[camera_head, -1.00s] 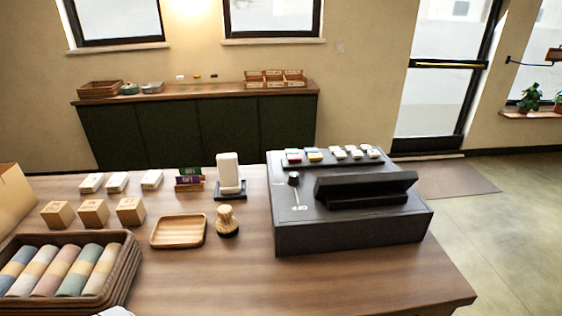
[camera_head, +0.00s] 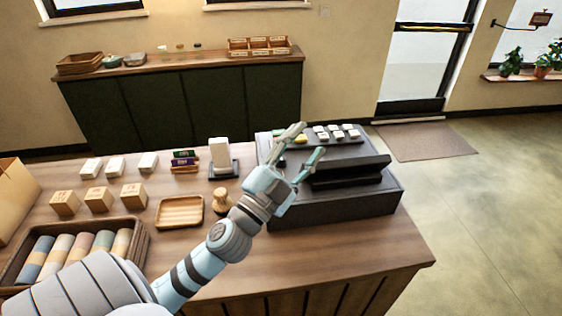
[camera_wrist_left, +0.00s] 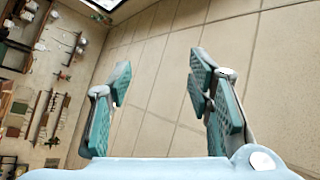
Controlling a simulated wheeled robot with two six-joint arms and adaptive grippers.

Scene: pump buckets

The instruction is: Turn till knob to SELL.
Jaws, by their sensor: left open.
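The black till (camera_head: 345,208) stands on the right part of the wooden counter, with a raised dark screen and several colored and white keys on top. My left gripper (camera_head: 309,141) is open over the left part of the till, with its fingers apart and pointing up and right in the head view. The till knob is hidden behind my gripper and wrist, so I cannot see its setting. In the left wrist view, my open fingers (camera_wrist_left: 160,92) have nothing between them, and no till or knob shows there. My right gripper is not in view.
On the counter (camera_head: 405,250) are a wooden tray (camera_head: 180,211), a wooden stamp (camera_head: 222,201), a white card stand (camera_head: 220,154), several small boxes and a basket of rolled cloths (camera_head: 137,250). A side cabinet (camera_head: 215,104) stands behind. The counter's right end is clear.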

